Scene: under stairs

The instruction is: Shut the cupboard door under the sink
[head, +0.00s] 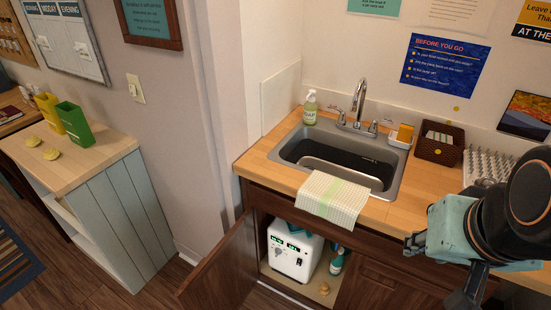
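The brown wooden cupboard door (226,268) under the sink stands open, swung out to the left of its opening. The steel sink (388,184) is set in the wooden counter above. Inside the open cupboard are a white box-shaped device (290,254) with green displays and a teal-and-white bottle (337,262). My gripper (468,298) is at the lower right, in front of the counter and well apart from the door. Only a dark part of it shows below my teal and black arm. Its fingertips are cut off or hidden, so its opening cannot be told.
A striped towel (328,200) hangs over the sink's front edge. A soap bottle (310,108), a brown basket (440,144) and a drying rack (487,168) stand on the counter. A pale shelf unit (125,205) is at the left. Wood floor (165,283) shows between it and the door.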

